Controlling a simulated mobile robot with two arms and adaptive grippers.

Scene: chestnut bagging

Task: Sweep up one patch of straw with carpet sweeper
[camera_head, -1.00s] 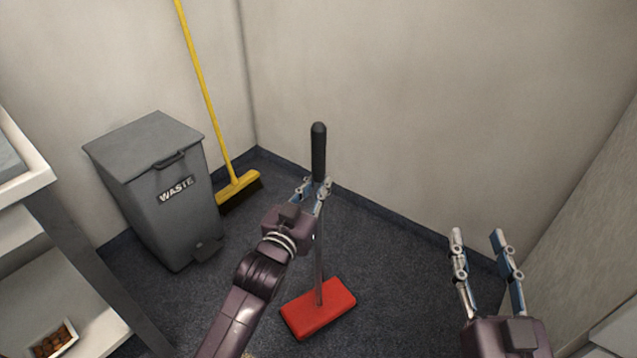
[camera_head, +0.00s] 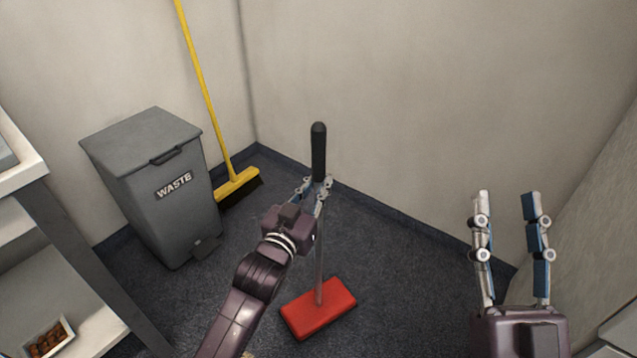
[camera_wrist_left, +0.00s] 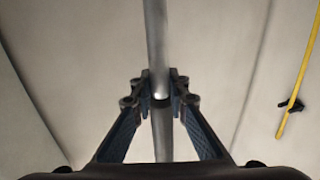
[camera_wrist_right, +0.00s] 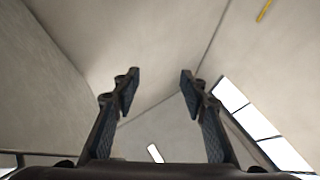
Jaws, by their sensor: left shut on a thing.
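The carpet sweeper has a red flat head (camera_head: 318,309) on the dark carpet and an upright grey pole with a black grip (camera_head: 318,150) on top. My left gripper (camera_head: 318,190) is shut on the pole just below the black grip. In the left wrist view the grey pole (camera_wrist_left: 156,40) runs between the closed fingers. My right gripper (camera_head: 508,195) is open and empty at the right, raised in front of the wall. Its spread fingers also show in the right wrist view (camera_wrist_right: 157,88). I cannot make out a patch of straw clearly.
A grey waste bin (camera_head: 150,190) stands at the left. A yellow broom (camera_head: 236,186) leans in the corner behind it. A shelf unit (camera_head: 75,260) with a box of chestnuts (camera_head: 47,343) is at the far left. Walls close off the back and right. Carpet is clear around the red head.

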